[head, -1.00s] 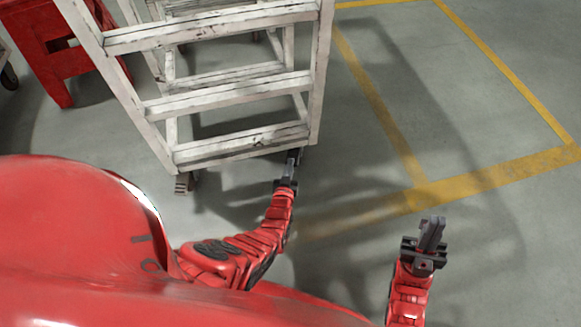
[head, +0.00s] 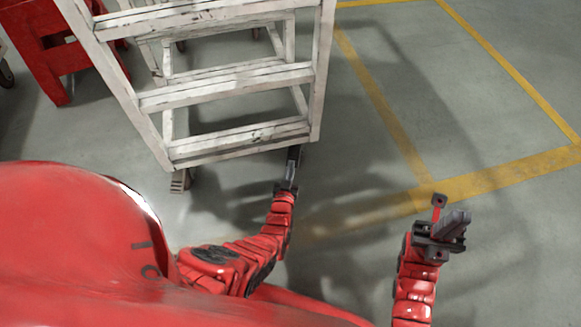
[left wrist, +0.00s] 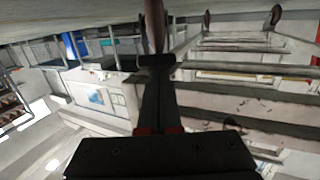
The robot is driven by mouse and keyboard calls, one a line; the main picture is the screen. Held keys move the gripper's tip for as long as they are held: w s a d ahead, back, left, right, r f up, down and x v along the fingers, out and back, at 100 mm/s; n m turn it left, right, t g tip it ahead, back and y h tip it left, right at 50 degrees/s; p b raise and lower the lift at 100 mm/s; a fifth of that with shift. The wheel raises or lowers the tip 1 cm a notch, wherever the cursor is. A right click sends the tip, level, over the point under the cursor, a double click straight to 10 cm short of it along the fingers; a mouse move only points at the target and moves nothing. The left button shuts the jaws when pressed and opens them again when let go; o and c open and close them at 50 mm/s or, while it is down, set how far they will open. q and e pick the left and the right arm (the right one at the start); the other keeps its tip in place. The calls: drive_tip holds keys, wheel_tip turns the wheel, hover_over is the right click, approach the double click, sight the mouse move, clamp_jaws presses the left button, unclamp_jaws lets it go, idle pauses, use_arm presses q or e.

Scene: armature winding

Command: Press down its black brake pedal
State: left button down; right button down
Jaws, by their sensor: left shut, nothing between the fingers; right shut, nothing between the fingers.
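A worn white step ladder (head: 225,92) stands at the upper left of the head view. My right gripper (head: 458,226) is shut and empty above the floor, well right of the ladder.
A ladder foot (head: 180,181) rests at the ladder's lower left. A red stand (head: 62,60) is at the far upper left. Yellow floor lines (head: 480,184) mark a bay on the right, where the floor is clear. Ladder wheels (left wrist: 275,17) show in the left wrist view.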

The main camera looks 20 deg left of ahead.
use_arm(q)
drive_tip(key=shift+s+f, duration=0.15)
drive_tip(key=shift+f, duration=0.05)
drive_tip(key=shift+r+p, duration=0.3)
drive_tip(key=shift+p, duration=0.15)
wheel_tip(320, 180, up, 11)
drive_tip(key=w+g+p, duration=0.2)
drive_tip(key=g+p, duration=0.2)
drive_tip(key=p, duration=1.3)
drive_tip(key=a+p+v, duration=0.1)
drive_tip(key=p+v, duration=0.7)
drive_tip(key=v, duration=0.2)
drive_tip(key=w+r+t+p, duration=0.1)
drive_tip(key=r+t+p, duration=0.1)
drive_tip(key=r, duration=0.6)
drive_tip(key=w+a+r+t+p, duration=0.1)
drive_tip(key=w+r+t, duration=0.1)
drive_tip(key=r, duration=0.6)
drive_tip(key=shift+a+p, duration=0.35)
